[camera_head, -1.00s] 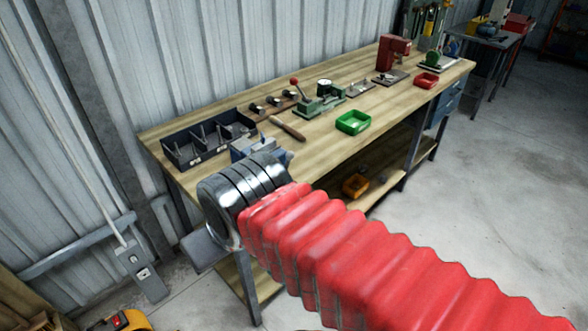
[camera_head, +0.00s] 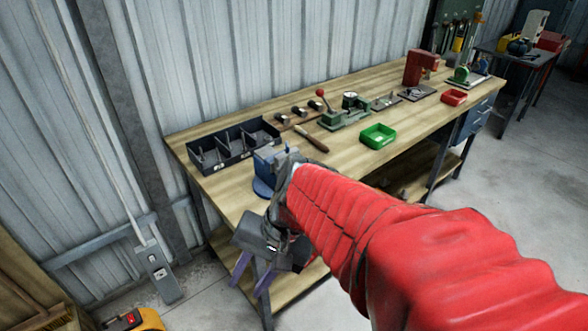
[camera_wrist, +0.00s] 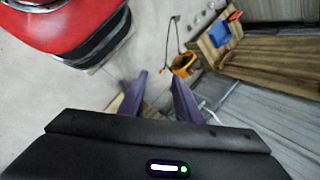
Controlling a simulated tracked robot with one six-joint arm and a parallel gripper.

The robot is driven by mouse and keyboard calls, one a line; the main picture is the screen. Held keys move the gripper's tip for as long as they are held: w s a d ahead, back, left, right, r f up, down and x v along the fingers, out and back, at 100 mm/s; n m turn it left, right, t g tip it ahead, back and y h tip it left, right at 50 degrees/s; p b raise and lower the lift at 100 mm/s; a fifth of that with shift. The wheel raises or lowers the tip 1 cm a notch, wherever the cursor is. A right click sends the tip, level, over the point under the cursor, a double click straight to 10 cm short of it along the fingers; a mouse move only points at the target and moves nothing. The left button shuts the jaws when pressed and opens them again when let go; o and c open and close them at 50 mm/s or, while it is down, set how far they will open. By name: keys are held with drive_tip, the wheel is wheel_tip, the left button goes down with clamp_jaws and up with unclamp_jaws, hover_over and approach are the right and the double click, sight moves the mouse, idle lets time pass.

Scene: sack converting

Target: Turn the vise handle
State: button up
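The blue vise (camera_head: 264,168) stands at the near left edge of the workbench, partly behind my arm in the head view. Its handle cannot be made out; my arm hides that side. My gripper (camera_head: 247,288) hangs in front of the bench's near edge, below and left of the vise, with its purple fingers pointing down. In the wrist view my gripper (camera_wrist: 158,74) has its two fingers apart with nothing between them. The vise is not in the wrist view.
On the workbench (camera_head: 215,183) are a dark divided bin (camera_head: 236,152), a green tray (camera_head: 378,136), a red tray (camera_head: 454,98) and a red press (camera_head: 420,66). Floor is clear at right.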

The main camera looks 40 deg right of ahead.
drive_tip(key=w+d+m+t+y, duration=0.2)
drive_tip(key=w+d+m+t, duration=0.25)
drive_tip(key=d+m, duration=0.35)
drive_tip(key=w+d+m+t+y, duration=0.25)
drive_tip(key=d+m+t, duration=0.25)
drive_tip(key=m, duration=0.5)
drive_tip(key=s+d+f+m+t+h, duration=0.1)
drive_tip(key=s+d+m+t+h, duration=0.1)
drive_tip(key=d+m, duration=0.4)
drive_tip(key=s+d+f+m+t+h, duration=0.1)
drive_tip(key=d+m+t+h, duration=0.3)
drive_tip(key=d, duration=0.8)
drive_tip(key=s+m+h, duration=0.1)
drive_tip(key=m+h, duration=0.1)
drive_tip(key=shift+s+d+f+m, duration=0.15)
drive_tip(key=shift+d+f+m, duration=0.15)
drive_tip(key=shift+m, duration=0.1)
drive_tip(key=shift+w, duration=0.2)
drive_tip(key=w, duration=1.3)
drive_tip(key=shift+w+a, duration=0.25)
drive_tip(key=shift+c, duration=0.2)
